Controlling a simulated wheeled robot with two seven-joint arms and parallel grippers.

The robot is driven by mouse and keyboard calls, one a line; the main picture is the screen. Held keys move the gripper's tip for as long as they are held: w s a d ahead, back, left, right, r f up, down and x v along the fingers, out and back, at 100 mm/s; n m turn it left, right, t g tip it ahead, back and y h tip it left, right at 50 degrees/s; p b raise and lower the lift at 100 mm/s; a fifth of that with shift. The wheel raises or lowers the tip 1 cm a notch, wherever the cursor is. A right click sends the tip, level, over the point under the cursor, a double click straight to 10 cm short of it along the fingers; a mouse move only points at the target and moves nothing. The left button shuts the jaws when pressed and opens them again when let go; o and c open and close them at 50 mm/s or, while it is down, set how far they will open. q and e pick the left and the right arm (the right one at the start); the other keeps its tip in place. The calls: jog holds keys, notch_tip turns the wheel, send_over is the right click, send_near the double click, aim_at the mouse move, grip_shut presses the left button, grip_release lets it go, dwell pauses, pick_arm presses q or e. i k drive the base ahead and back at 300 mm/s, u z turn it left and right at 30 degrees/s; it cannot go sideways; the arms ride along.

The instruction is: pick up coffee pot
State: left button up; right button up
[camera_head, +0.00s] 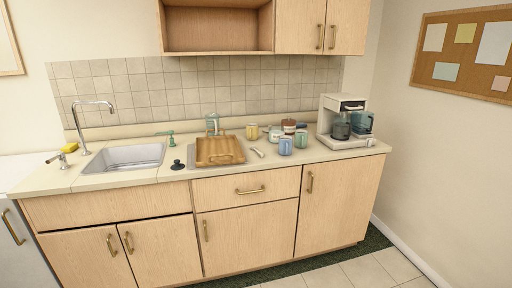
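The coffee pot (341,131) looks like a small dark carafe. It sits inside a cream coffee maker (340,101) at the right end of the counter. The coffee maker's upper part overhangs the pot. A dark teal, see-through container (363,122) is at the right of the machine. The pot's handle cannot be made out clearly at this size. Neither of my grippers is in view.
Several mugs, including a blue mug (285,146) and a green mug (301,140), stand left of the coffee maker. A wooden tray (219,150), a sink (130,157) and a tap (92,106) lie further left. Tiled floor (345,270) shows in front of the cabinets.

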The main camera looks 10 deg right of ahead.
aim_at(341, 126)
jog(key=z, duration=0.15)
jog(key=i, duration=1.7)
jog(key=z, duration=0.15)
